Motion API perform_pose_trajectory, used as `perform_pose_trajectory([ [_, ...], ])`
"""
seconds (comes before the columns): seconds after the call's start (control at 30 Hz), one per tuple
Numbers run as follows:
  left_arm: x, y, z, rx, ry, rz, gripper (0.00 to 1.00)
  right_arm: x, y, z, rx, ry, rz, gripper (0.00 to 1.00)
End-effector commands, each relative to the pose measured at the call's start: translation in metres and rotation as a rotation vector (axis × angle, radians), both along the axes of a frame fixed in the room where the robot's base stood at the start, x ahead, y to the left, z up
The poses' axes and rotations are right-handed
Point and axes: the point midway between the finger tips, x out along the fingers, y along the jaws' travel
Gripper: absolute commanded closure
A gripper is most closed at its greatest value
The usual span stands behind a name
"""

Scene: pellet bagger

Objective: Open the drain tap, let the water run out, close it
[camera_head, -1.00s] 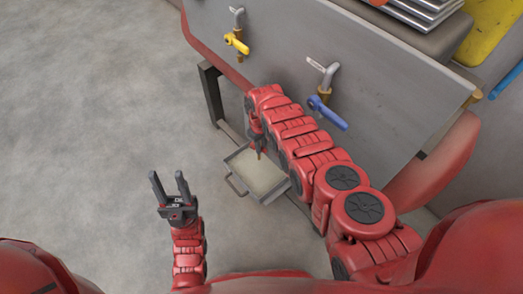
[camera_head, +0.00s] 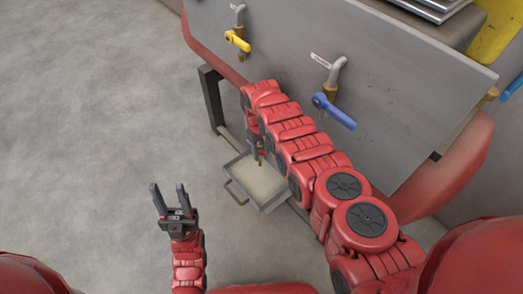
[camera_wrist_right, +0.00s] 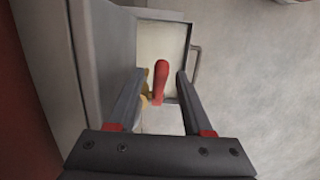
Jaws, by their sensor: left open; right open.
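The drain tap's red lever (camera_wrist_right: 161,80) stands out in the right wrist view, with a bit of brass body (camera_wrist_right: 145,88) beside it. My right gripper (camera_wrist_right: 160,74) is open, one finger on each side of the lever, with visible gaps. In the head view my right arm hides most of the tap; a small brass piece (camera_head: 259,153) shows beside the arm's end. A shallow grey tray (camera_head: 267,209) with a pale inside lies on the floor below; it also shows in the wrist view (camera_wrist_right: 187,36). My left gripper (camera_head: 172,200) is open and empty, left of the tray.
A yellow-handled tap (camera_head: 237,41) and a blue-handled tap (camera_head: 334,111) stick out from the grey tank panel (camera_head: 400,110) above my right arm. A dark support leg (camera_head: 212,98) stands behind the tray. The grey floor at left is clear.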

Motion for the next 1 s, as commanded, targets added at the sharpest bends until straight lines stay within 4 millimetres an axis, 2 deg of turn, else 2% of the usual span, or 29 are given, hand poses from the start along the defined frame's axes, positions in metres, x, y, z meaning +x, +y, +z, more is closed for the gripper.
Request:
perform_pose_trajectory([
  [0.17, 0.000, 0.000, 0.007, 0.000, 0.000, 0.000, 0.53, 0.001, 0.001, 0.010, 0.001, -0.001, 0.000, 0.50],
  [0.43, 0.000, 0.000, 0.032, 0.000, 0.000, 0.000, 0.53, 0.006, 0.003, 0.056, -0.001, -0.001, 0.000, 0.50],
  [0.57, 0.000, 0.000, 0.037, 0.000, 0.000, 0.000, 0.53, 0.007, 0.005, 0.072, 0.001, -0.001, 0.001, 0.50],
  [0.83, 0.000, 0.000, 0.036, 0.000, 0.000, 0.000, 0.53, 0.008, 0.006, 0.075, 0.001, -0.001, 0.000, 0.50],
  [0.87, 0.000, 0.000, 0.036, 0.000, 0.000, 0.000, 0.53, 0.008, 0.006, 0.075, 0.000, 0.000, 0.000, 0.52],
  [1.0, 0.000, 0.000, 0.036, 0.000, 0.000, 0.000, 0.53, 0.008, 0.006, 0.074, 0.001, -0.002, -0.001, 0.77],
])
